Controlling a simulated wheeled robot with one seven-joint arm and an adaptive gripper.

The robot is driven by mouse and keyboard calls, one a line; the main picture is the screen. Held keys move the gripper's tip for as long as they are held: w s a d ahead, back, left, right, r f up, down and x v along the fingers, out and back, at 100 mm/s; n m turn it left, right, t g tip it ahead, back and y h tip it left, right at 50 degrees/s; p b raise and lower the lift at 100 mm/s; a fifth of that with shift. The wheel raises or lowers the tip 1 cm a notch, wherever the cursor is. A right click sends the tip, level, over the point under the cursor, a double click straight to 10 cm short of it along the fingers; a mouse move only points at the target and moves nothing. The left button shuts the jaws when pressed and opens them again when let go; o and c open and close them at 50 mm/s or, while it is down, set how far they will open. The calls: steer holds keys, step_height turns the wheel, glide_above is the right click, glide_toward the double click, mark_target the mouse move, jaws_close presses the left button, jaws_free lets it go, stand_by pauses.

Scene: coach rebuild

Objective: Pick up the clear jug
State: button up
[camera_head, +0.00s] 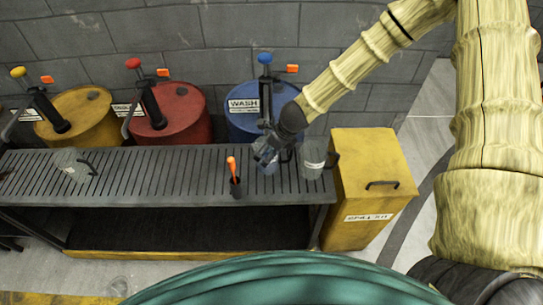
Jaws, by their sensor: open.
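A clear, see-through jug (70,165) with a dark handle on its right side stands at the left part of the slatted grey bench (150,180). A second see-through, greyish jug (313,161) with a white label and a dark handle stands near the bench's right end. My gripper (266,155) is open above the right part of the bench, just left of the labelled jug and apart from the left jug. Something pale bluish shows at and below the fingers; I cannot tell whether it is a separate vessel or whether the fingers touch it.
An orange-handled tool stands in a dark holder (236,188) left of my gripper. Yellow (85,110), red (183,110) and blue (240,122) drums with pumps stand behind the bench. A yellow spill-kit box (365,165) stands at its right end.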

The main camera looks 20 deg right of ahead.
steer(key=shift+w+a+f, duration=0.1)
steer(key=shift+w+f, duration=0.1)
steer(key=shift+f, duration=0.2)
steer(key=c, duration=1.7)
steer(key=shift+r, duration=0.2)
steer(key=shift+s+a+r+b, duration=0.5)
steer(key=shift+s+r+b, duration=0.4)
steer(key=shift+s, duration=1.65)
steer(key=shift+s+a+r+b, duration=0.6)
steer(key=shift+s+b, duration=0.55)
steer(key=shift+s, duration=1.45)
steer(key=shift+s+a+r+b, duration=0.45)
steer(key=shift+s+r+b, duration=0.45)
steer(key=shift+s, duration=1.65)
